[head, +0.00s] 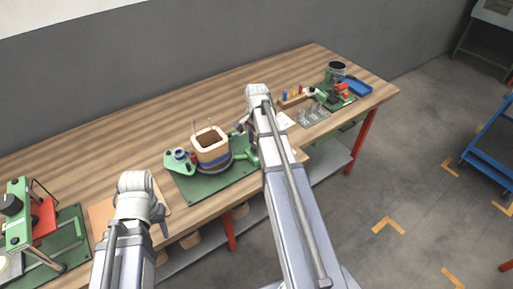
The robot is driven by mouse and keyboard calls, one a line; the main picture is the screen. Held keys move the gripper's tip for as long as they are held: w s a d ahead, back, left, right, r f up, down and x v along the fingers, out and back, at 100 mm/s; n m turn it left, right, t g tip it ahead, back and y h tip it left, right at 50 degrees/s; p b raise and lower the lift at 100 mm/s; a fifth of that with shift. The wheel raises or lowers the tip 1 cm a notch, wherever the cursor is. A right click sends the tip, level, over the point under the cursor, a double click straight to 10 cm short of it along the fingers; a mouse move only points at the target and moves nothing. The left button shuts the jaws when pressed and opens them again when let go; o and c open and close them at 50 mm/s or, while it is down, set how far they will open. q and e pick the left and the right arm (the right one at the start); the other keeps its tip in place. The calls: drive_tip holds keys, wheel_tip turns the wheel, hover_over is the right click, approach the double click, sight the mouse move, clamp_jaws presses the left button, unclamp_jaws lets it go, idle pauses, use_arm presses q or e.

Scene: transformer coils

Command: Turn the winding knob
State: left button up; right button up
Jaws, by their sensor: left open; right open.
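A coil former (211,148) with a pale square top and a dark centre stands on a green board (202,190) on the wooden bench. A green part with a blue round piece (179,157) sits at its left. I cannot tell for sure which part is the winding knob. My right gripper (240,127) is just right of the coil former, partly hidden by its own arm; it is open. My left gripper (162,222) is open, low and left of the green board, near the bench's front edge. I see nothing held in either.
A green machine with a red part (45,217) stands at the far left. At the right end are a grey block with pegs (312,115), a blue tray (355,86) and a dark round container (337,68). The bench's back strip is clear.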

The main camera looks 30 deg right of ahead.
drive_tip(key=shift+c, duration=0.3)
clamp_jaws()
idle(0.4)
